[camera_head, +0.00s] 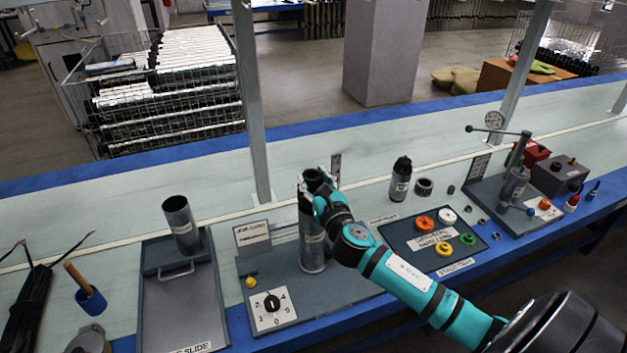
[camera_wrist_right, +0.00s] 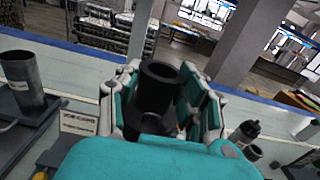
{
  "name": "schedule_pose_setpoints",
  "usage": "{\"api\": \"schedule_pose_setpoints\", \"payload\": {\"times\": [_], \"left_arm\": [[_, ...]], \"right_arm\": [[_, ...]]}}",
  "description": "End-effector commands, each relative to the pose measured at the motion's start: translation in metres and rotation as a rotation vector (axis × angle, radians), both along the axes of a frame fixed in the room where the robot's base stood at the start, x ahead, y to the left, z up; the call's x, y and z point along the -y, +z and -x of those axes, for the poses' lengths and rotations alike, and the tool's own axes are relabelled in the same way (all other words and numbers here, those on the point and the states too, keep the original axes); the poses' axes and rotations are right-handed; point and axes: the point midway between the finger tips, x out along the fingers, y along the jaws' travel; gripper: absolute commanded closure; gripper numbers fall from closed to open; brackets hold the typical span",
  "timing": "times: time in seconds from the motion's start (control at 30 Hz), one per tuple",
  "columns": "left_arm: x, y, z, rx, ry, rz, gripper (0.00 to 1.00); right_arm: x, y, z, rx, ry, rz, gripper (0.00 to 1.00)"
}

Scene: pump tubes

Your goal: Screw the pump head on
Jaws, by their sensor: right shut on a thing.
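My right gripper (camera_head: 318,190) is at the top of an upright grey metal tube (camera_head: 313,247). The tube stands on a grey fixture plate (camera_head: 335,299) with a numbered dial. In the right wrist view my right gripper (camera_wrist_right: 160,105) is shut around a dark, hollow cylindrical piece (camera_wrist_right: 160,88), which looks like the pump head. The piece sits at the tube's upper end, but my fingers hide where they meet, so I cannot tell if they touch. My left gripper is not in view.
An open metal tube (camera_head: 180,222) stands on a slide tray (camera_head: 183,308) to the left. A black bottle (camera_head: 400,180) and a mat of coloured rings (camera_head: 444,236) are to the right. A gauge stand (camera_head: 515,190) is at the far right. A steel post (camera_head: 252,110) rises behind.

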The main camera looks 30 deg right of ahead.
Motion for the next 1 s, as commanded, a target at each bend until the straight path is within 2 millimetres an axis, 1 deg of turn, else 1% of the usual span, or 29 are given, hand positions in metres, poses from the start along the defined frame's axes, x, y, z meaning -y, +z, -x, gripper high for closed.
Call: {"api": "schedule_pose_setpoints", "payload": {"times": [0.33,0.8,1.0], "left_arm": [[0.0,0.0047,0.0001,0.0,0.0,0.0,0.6],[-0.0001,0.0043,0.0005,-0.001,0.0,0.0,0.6],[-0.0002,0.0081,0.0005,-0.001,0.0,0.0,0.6]], "right_arm": [[0.0,0.0025,0.0002,0.003,0.0,0.001,1.0],[-0.0001,0.0019,0.0003,0.003,0.0,0.001,1.0],[-0.0002,0.0026,0.0003,0.003,0.0,0.001,1.0]]}}
